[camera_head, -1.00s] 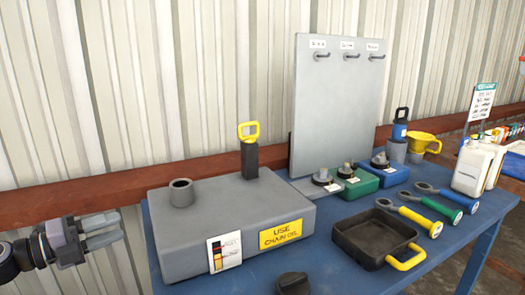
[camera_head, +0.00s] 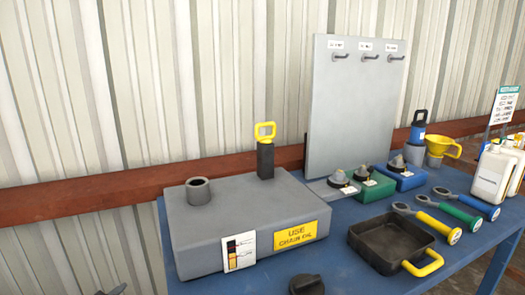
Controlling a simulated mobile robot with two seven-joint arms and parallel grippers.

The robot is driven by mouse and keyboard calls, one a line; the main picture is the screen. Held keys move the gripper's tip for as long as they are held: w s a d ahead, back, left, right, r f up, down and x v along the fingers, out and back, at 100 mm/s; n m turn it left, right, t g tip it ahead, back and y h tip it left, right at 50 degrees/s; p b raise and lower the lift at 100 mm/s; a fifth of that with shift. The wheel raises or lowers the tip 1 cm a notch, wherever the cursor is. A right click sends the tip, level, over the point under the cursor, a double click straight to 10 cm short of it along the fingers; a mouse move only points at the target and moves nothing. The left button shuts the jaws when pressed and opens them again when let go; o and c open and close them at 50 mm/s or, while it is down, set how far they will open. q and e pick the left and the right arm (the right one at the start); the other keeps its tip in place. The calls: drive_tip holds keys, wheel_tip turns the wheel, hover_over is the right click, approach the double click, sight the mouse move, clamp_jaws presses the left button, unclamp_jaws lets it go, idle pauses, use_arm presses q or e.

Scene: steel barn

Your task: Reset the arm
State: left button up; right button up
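Only a small dark grey tip of my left gripper (camera_head: 112,291) shows at the bottom edge in the head view, left of the blue table. The rest of it is cut off, so I cannot see whether its fingers are apart. It touches nothing that I can see. My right gripper is not in view. The grey box (camera_head: 240,218) with the yellow "USE CHAIN OIL" label stands on the blue table (camera_head: 335,222), to the right of the tip.
A yellow-handled dipstick (camera_head: 265,150) stands upright at the box. A black tray (camera_head: 390,240) lies front right, with several coloured-handled tools (camera_head: 440,225) beyond it. A grey hook board (camera_head: 355,105) stands behind. A black cap (camera_head: 306,285) lies at the front edge.

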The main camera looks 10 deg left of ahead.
use_arm(q)
drive_tip(key=s+d+f+n+g+h+p, duration=0.1)
drive_tip(key=s+d+f, duration=0.3)
drive_tip(key=s+d, duration=0.6)
drive_tip(key=s+d+f+n+g+h+p, duration=0.1)
drive_tip(key=s+d+f, duration=0.3)
drive_tip(key=s+d, duration=0.6)
drive_tip(key=shift+d+f+n+g+h, duration=0.15)
drive_tip(key=shift+d+n+g+h, duration=0.55)
drive_tip(key=shift+d+n+h, duration=0.1)
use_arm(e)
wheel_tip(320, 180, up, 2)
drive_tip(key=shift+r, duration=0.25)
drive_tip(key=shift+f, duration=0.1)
use_arm(q)
drive_tip(key=shift+a, duration=0.1)
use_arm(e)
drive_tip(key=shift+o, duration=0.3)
